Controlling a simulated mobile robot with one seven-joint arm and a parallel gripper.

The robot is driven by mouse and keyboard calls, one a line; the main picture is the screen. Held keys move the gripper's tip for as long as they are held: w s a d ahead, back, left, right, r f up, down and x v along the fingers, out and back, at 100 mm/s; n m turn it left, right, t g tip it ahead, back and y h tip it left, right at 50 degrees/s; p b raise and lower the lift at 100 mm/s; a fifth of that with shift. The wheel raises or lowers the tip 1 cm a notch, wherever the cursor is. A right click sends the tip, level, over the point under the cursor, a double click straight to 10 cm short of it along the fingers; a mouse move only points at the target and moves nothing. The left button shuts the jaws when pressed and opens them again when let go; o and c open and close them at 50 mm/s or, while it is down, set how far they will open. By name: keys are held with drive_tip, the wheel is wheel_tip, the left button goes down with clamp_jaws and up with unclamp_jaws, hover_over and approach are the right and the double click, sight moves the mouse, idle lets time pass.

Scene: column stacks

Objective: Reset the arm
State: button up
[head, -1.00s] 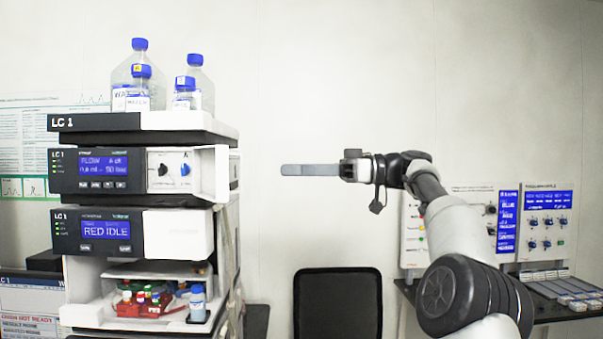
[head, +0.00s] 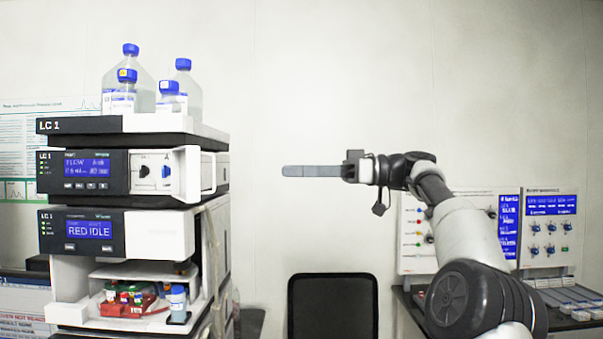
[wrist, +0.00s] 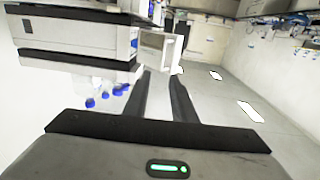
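My arm (head: 465,235) reaches up from the lower right in the head view, and its forearm is bent toward the wall. My gripper (head: 312,171) points left at mid height, with its fingers seen side-on.
Clear bottles with blue caps (head: 182,85) stand on top of the stack. Small coloured-cap vials (head: 125,295) sit in its lower bay. A black chair back (head: 332,306) is below the gripper. A panel with knobs (head: 549,228) stands behind the arm at right.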

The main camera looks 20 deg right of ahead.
idle(0.4)
drive_tip(key=a+f+m+g+h, duration=0.1)
drive_tip(key=a+f+m+h, duration=0.2)
drive_tip(key=a, duration=0.8)
drive_tip(key=s+a+f+m+h, duration=0.3)
drive_tip(key=s+a+f+h, duration=0.3)
drive_tip(key=s+a+f, duration=0.45)
drive_tip(key=s+d+f+m+h+p, duration=0.1)
drive_tip(key=s+d+f+m+h, duration=0.3)
drive_tip(key=s+d+f, duration=0.3)
drive_tip(key=s+d+f+m+h+p, duration=0.1)
drive_tip(key=s+d+f+m+h, duration=0.2)
drive_tip(key=s+d+f, duration=0.4)
drive_tip(key=s+f+h, duration=0.1)
drive_tip(key=s+f, duration=0.4)
drive_tip(key=s, duration=0.3)
drive_tip(key=shift+d+f+m+p, duration=0.15)
drive_tip(key=shift+f+m+p, duration=0.1)
drive_tip(key=shift+m+p, duration=0.15)
